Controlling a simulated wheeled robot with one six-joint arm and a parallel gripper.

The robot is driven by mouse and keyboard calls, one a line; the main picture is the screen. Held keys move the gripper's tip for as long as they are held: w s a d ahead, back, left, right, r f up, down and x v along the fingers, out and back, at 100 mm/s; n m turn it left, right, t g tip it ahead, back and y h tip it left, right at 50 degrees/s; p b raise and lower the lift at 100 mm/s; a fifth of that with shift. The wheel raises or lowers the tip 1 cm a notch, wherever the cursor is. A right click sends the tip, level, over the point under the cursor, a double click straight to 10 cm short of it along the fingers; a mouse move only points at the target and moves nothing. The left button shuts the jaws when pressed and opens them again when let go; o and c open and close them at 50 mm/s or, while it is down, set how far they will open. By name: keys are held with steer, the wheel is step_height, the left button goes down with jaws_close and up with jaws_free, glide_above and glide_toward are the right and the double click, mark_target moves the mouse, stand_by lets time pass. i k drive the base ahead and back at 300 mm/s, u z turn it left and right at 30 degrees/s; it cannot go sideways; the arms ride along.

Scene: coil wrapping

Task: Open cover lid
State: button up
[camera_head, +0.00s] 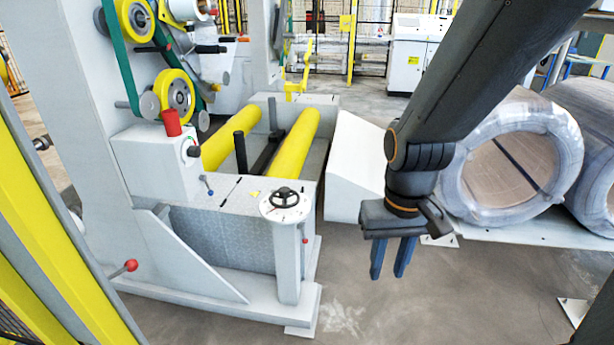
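My gripper (391,268) hangs pointing down over bare floor, right of the wrapping machine (225,225). Its two fingers are apart with nothing between them. A light grey control box (158,165) stands on the machine at the left, with a dark knob (193,151) on its front. A red part (172,123) stands up on top of the box. I cannot tell whether this is the cover lid or whether it is open or shut. My gripper is well right of the box and touches nothing.
A black handwheel (285,197) sits on the machine's near corner. Yellow rollers (297,143) lie behind it. A white sloped panel (356,165) stands behind my arm. Wrapped coils (466,190) rest at right. Yellow posts (50,250) stand at left. The floor in front is clear.

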mark_target(244, 200)
steer(key=u, duration=0.1)
steer(key=i, duration=1.4)
steer(key=u, duration=0.15)
